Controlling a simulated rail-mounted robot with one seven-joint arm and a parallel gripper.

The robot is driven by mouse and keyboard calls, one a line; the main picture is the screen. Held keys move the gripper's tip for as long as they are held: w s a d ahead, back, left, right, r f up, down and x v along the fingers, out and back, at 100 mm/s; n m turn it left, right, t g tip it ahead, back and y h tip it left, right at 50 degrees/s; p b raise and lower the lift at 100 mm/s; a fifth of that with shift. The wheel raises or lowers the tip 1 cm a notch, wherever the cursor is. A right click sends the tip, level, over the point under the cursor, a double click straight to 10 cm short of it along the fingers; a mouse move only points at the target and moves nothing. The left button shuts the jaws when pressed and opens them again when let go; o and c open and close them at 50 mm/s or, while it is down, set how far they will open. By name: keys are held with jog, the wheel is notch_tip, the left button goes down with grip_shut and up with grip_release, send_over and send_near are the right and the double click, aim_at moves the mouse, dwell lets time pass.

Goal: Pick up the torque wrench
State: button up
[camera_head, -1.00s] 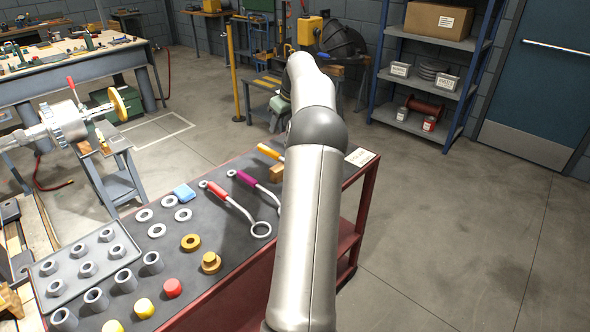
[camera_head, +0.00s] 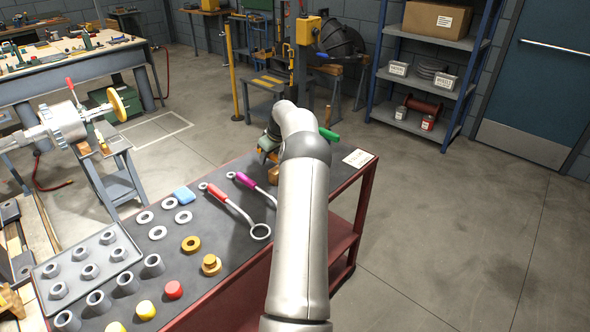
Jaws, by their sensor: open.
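Handled tools lie on the dark top of the red cart (camera_head: 215,250). One is a wrench with a red handle (camera_head: 217,193) and a large ring end. Beside it is a tool with a purple handle (camera_head: 245,180), its far end hidden behind my arm. A green handle (camera_head: 328,134) shows just right of my arm. I cannot tell which of these is the torque wrench. My gripper (camera_head: 268,152) is open, low over the far part of the cart, beyond the purple handle. It is small and partly hidden, and its fingertips are not clear. An orange handle there is now mostly covered.
A grey tray (camera_head: 90,262) holds several nuts. A white label (camera_head: 358,158) lies at the far right corner. The floor to the right is clear.

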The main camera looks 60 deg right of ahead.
jog(key=shift+w+f, duration=0.2)
jog(key=shift+f, duration=0.2)
jog(key=shift+c, duration=0.3)
grip_shut()
jog(key=shift+r, duration=0.1)
